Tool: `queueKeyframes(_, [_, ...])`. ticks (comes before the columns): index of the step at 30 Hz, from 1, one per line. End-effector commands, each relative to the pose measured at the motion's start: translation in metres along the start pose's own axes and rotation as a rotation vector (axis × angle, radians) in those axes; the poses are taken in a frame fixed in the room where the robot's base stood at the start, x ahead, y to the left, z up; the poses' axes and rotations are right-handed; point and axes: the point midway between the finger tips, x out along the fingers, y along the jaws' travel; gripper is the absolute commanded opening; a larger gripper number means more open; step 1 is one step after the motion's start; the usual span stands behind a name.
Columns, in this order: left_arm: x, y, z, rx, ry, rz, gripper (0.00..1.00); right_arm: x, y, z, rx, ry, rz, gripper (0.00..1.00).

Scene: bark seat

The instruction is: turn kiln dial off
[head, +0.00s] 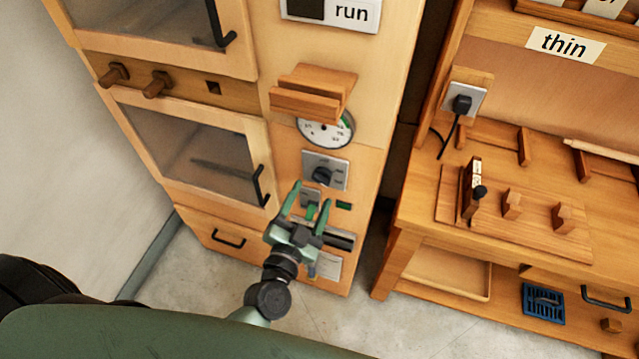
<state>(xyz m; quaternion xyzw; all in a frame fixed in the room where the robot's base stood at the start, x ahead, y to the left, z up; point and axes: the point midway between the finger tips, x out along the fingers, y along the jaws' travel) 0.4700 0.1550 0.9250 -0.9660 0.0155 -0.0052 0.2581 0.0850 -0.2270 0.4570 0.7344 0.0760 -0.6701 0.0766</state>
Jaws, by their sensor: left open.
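The kiln dial (322,176) is a dark round knob on a grey plate (325,163) on the wooden front panel, below a white round gauge (325,134). My left gripper (312,192) is green-fingered and open, with its fingertips just below the dial. Nothing shows between the fingers except the panel behind. I cannot tell whether a fingertip touches the plate. The marks on the plate are too small to read. My right gripper is not in view.
A small green light (344,205) sits right of my fingers. Glass doors with black handles (261,187) stand left of the panel. A wooden ledge (312,92) juts out above the gauge. A workbench (410,210) stands to the right, across a narrow gap.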

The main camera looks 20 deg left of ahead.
Motion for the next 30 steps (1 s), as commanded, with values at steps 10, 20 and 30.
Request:
queueKeyframes(10, [0.039, 0.001, -0.001, -0.001, 0.000, 0.002, 0.62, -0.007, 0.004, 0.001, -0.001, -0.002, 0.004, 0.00])
queueKeyframes(20, [0.040, 0.001, 0.000, -0.001, 0.000, 0.002, 0.45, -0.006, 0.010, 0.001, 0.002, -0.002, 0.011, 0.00])
queueKeyframes(30, [0.040, 0.001, 0.000, -0.009, 0.000, 0.002, 0.00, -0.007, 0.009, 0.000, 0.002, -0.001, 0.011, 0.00])
